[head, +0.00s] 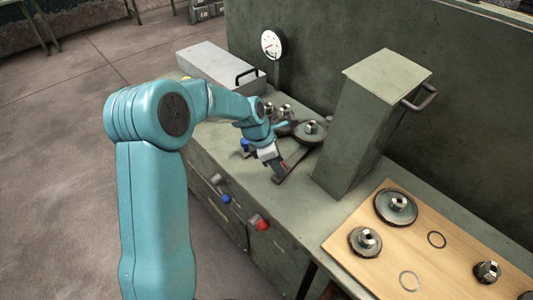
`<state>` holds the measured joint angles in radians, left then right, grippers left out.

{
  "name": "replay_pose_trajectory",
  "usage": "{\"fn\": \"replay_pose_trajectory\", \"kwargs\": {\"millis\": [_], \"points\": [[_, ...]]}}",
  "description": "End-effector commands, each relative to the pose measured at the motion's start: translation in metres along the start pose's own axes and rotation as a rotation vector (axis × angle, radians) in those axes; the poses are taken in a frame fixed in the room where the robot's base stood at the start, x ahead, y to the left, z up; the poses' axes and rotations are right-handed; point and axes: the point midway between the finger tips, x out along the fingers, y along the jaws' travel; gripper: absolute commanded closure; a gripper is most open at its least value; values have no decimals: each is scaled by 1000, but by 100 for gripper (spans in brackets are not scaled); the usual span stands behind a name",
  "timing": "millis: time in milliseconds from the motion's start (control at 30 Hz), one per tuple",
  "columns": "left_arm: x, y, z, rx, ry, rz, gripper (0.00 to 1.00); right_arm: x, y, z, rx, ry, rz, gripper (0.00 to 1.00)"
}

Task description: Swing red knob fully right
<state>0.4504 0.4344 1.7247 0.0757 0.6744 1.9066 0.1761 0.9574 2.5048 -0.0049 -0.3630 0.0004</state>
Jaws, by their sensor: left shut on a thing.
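My left gripper (277,169) reaches down to the grey bench top and is shut on a small red knob (284,166), of which only a little red shows past the fingers. The knob is at the near end of a dark flat bar (295,164), which runs back toward a gear wheel (309,131). A second red knob (262,224) on a short grey stem sits on the bench's front face, apart from the gripper. My right gripper is not in view.
A blue knob (245,145) is left of the gripper. Another blue knob (226,199) is on the front face. A tall green-grey box (365,125) stands close right of the bar. A wooden board (400,245) with gears lies at right. A grey box (215,66) and gauge (272,43) are behind.

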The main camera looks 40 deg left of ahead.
Motion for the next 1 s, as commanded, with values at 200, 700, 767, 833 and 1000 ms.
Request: {"fn": "replay_pose_trajectory", "kwargs": {"millis": [200, 700, 767, 833, 1000], "points": [[0, -4, 6, -17, -4, 13, 100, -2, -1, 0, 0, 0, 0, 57], [0, -4, 5, -17, -3, 11, 36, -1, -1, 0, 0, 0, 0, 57], [-3, -4, 5, -17, -3, 12, 36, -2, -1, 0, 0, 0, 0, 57], [-10, -4, 5, -17, -4, 13, 36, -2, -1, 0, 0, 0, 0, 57], [-46, -3, 5, -17, -5, 17, 36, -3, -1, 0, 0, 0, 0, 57]]}}
